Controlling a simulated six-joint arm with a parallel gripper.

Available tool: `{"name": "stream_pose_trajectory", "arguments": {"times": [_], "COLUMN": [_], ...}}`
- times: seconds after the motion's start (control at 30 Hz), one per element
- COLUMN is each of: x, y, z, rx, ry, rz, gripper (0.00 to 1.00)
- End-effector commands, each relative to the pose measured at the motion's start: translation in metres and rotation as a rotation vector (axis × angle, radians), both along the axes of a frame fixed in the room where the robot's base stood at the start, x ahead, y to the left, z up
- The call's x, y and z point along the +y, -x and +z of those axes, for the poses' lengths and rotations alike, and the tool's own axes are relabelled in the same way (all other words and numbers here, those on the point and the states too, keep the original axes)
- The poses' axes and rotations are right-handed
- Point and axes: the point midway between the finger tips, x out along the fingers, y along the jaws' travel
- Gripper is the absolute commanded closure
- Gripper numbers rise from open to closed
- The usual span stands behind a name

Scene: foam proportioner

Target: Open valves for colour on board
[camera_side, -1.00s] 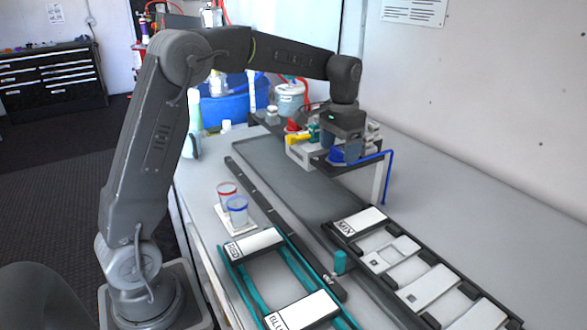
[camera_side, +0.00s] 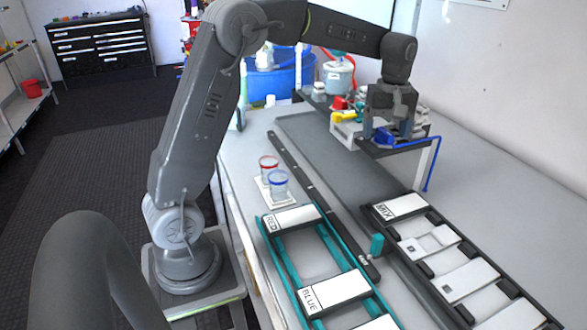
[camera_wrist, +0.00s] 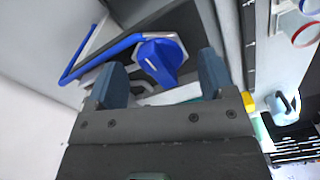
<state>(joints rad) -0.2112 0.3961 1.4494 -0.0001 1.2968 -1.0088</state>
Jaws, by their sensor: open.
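A blue valve handle (camera_side: 384,136) sits at the front of the valve stand. It also shows in the wrist view as a blue knob (camera_wrist: 158,60) with a white line on top. My gripper (camera_side: 388,128) is over it, pointing down. In the wrist view my gripper (camera_wrist: 160,80) is open, with the blue knob between and just past its fingers; I cannot tell if they touch it. A yellow handle (camera_side: 343,117) and a red part (camera_side: 340,103) are beside it. White boards marked RED (camera_side: 291,219), BLUE (camera_side: 331,293) and MIX (camera_side: 399,207) lie on racks.
Cups with a red rim (camera_side: 268,165) and a blue rim (camera_side: 278,184) stand on a white pad on the bench. A blue pipe (camera_side: 431,165) runs down right of the stand. A white bucket (camera_side: 337,77) stands behind. The wall is close on the right.

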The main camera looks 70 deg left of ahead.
Motion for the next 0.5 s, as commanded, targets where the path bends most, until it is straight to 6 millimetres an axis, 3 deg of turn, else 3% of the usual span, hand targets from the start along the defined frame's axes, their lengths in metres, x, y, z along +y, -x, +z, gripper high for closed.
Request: {"name": "stream_pose_trajectory", "arguments": {"times": [0.27,0.5], "x": [0.0,0.0], "y": [0.0,-0.001], "z": [0.0,0.046], "rx": [-0.001,-0.005], "ry": [0.0,0.0], "rz": [0.337,0.354], "gripper": [0.23,0.23]}}
